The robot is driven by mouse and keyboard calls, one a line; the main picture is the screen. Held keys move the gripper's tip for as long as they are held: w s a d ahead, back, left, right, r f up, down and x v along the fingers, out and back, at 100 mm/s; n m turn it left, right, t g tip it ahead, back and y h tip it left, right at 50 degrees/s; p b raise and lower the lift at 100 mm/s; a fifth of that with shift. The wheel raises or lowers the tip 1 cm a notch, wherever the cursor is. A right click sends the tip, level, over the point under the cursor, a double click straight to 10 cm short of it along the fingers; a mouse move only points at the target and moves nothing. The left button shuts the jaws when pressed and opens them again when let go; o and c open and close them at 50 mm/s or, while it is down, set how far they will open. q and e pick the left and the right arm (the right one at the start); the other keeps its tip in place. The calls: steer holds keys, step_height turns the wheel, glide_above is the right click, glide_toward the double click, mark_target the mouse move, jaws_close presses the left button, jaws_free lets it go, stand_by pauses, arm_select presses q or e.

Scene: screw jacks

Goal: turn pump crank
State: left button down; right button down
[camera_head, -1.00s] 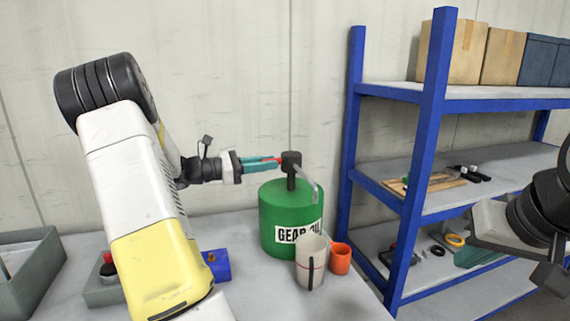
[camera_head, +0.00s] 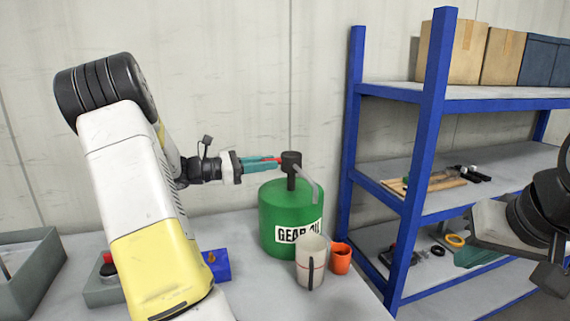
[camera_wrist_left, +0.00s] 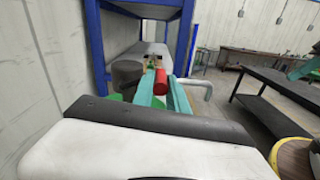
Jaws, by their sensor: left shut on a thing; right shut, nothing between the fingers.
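The green gear oil drum (camera_head: 278,220) stands upright on the table, with a dark pump head (camera_head: 291,160) on top and a grey spout bending down to the right. My left gripper (camera_head: 262,161) reaches in from the left, beside the pump head, with its teal fingers shut on the red crank handle (camera_head: 270,158). In the left wrist view the red handle (camera_wrist_left: 162,82) lies at the teal fingers, with the dark pump head (camera_wrist_left: 127,73) to its left. The handle is partly hidden by the fingers. My right gripper (camera_head: 476,256) is shut and empty at the right, in front of the shelf.
A pale cup (camera_head: 310,255) and an orange cup (camera_head: 340,259) stand in front of the drum. A blue shelf rack (camera_head: 433,120) with boxes and tools rises to the right. Grey bins (camera_head: 40,262) and a blue object (camera_head: 219,262) are at the left.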

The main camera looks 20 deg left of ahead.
arm_select(q)
steer(key=shift+r, duration=0.1)
stand_by(0.3)
steer(key=shift+w+a+r+n, duration=0.15)
steer(key=shift+r+n, duration=0.15)
steer(key=shift+n, duration=0.3)
steer(key=shift+w+a+r+n, duration=0.15)
steer(key=shift+r+n, duration=0.15)
steer(key=shift+n, duration=0.3)
steer(key=w+a+r+n, duration=0.1)
steer(key=w+a+n, duration=0.5)
steer(key=n, duration=1.1)
steer(key=shift+w+r+n, duration=0.3)
steer(key=shift+w, duration=0.75)
steer(key=c, duration=1.3)
jaws_free()
